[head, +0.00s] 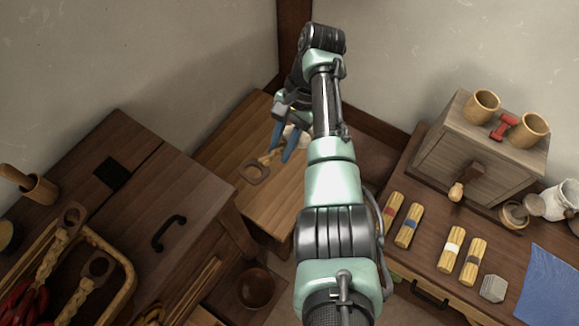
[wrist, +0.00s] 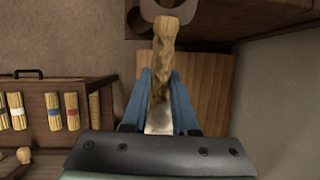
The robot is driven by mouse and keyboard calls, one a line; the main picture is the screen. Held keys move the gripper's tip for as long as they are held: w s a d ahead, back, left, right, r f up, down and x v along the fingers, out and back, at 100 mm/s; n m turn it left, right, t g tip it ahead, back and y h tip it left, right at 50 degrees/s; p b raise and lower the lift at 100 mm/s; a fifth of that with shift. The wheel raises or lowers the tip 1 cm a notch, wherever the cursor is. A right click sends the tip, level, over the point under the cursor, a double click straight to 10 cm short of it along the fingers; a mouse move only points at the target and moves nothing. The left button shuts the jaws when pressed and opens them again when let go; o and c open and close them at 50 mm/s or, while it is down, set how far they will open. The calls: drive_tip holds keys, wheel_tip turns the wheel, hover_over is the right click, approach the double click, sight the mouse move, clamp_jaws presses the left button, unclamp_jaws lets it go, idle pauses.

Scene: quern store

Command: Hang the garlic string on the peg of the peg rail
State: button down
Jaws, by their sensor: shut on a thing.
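My gripper (head: 281,140) is shut on the braided straw stem of the garlic string (head: 268,158). Its blue fingers press on both sides of the braid, above the small wooden bench in the corner. The string's wooden ring (head: 253,172) sticks out beyond the fingertips toward the lower left. Whitish bulbs show partly behind the fingers. In the wrist view the braid (wrist: 162,62) runs up between the fingers (wrist: 160,75), with the ring cut off at the top edge. I cannot make out the peg rail or its peg in either view.
The wooden bench (head: 222,152) stands in the corner. At right, a grey cabinet (head: 440,150) with cups and several straw bundles (head: 408,225) occupy a table.

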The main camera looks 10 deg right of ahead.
drive_tip(key=w+a+r+m+t+y+p, duration=0.35)
drive_tip(key=a+r+m, duration=0.25)
drive_tip(key=a+r, duration=0.45)
drive_tip(key=w+a+r+m+t+y+p, duration=0.2)
drive_tip(key=a+r+m+t+y+p, duration=0.4)
drive_tip(key=r, duration=0.7)
drive_tip(key=s+a+r+m+t+p, duration=0.25)
drive_tip(key=a+r, duration=0.45)
drive_tip(key=r, duration=0.5)
drive_tip(key=s+a+r+m+t+p, duration=0.1)
drive_tip(key=s+a+r+t+p, duration=0.15)
drive_tip(key=a+r, duration=0.7)
drive_tip(key=w+d+r+b+x, duration=0.1)
drive_tip(key=b+x, duration=0.2)
drive_tip(key=x, duration=0.6)
drive_tip(key=shift+w+r, duration=0.25)
drive_tip(key=shift+f+y, duration=0.1)
drive_tip(key=shift+y, duration=0.15)
drive_tip(key=c, duration=0.6)
unclamp_jaws()
